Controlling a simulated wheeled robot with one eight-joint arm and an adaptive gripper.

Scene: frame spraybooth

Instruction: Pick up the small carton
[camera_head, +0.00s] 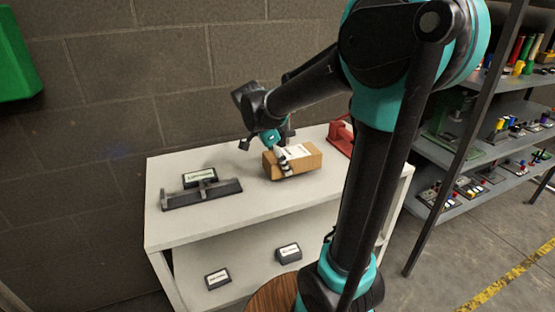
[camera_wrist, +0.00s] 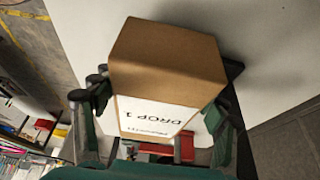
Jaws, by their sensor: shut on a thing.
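The small carton (camera_head: 301,160) is a brown cardboard box with a white label, at the white shelf unit's top (camera_head: 240,211). My gripper (camera_head: 281,158) is at the carton, with a finger across its near side. In the wrist view the carton (camera_wrist: 168,58) fills the space between the fingers of my gripper (camera_wrist: 160,112), one finger on each side. Its label reads "DROP 1", upside down. My gripper is shut on the carton. I cannot tell whether the carton's underside touches the top.
A dark metal bracket (camera_head: 200,194) and a dark label block (camera_head: 199,177) are left of the carton. A red object (camera_head: 341,138) is to its right. Two label blocks sit on the lower shelf (camera_head: 250,262). A loaded dark rack (camera_head: 470,160) stands at right. A block wall is behind.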

